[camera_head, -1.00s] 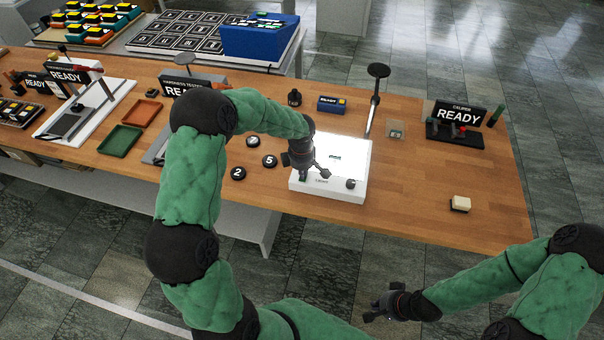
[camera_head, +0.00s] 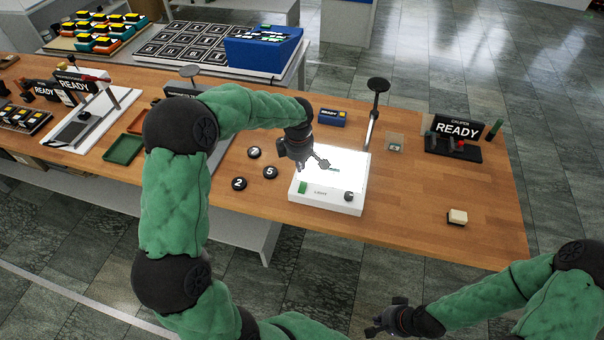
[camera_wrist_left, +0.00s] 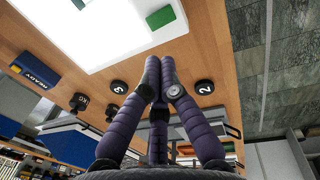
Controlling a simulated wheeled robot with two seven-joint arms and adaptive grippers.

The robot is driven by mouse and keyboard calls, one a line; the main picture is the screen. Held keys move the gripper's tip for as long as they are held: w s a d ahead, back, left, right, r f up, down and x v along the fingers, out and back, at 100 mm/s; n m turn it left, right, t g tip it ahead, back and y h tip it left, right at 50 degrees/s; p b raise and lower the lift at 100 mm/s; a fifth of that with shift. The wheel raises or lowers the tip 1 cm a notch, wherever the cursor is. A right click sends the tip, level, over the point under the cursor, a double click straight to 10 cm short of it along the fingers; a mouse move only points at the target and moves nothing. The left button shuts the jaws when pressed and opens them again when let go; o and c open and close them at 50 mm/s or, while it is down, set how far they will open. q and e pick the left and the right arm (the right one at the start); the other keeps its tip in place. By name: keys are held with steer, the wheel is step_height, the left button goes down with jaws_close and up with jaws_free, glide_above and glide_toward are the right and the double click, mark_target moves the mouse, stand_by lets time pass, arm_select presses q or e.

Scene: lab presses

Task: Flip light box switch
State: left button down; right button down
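The white light box (camera_head: 328,205) stands on the wooden table, its top panel bright white. Its green switch (camera_head: 302,187) is at the box's front left corner, left of the "LIGHT" label; it also shows in the left wrist view (camera_wrist_left: 160,17). A dark knob (camera_head: 348,196) is at the front right. My left gripper (camera_head: 312,164) is above the box's left part, behind the switch in the head view and apart from it. In the left wrist view its fingers (camera_wrist_left: 159,68) come together with nothing between them. My right gripper (camera_head: 376,326) is low, in front of the table; its finger opening is unclear.
Several black numbered discs (camera_head: 270,172) lie left of the box. A magnifier on a stand (camera_head: 375,100) rises behind its right side. A blue "READY" box (camera_head: 332,118) is behind, a caliper station (camera_head: 455,142) at right. Table around the cream block (camera_head: 457,217) is clear.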

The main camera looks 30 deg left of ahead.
arm_select(q)
steer(key=r, duration=0.3)
steer(key=shift+s+d+r, duration=0.1)
steer(key=shift+s+d, duration=0.15)
arm_select(e)
steer(key=shift+s+d+r, duration=0.1)
steer(key=shift+d+r, duration=0.05)
arm_select(q)
steer(key=shift+s+d, duration=0.1)
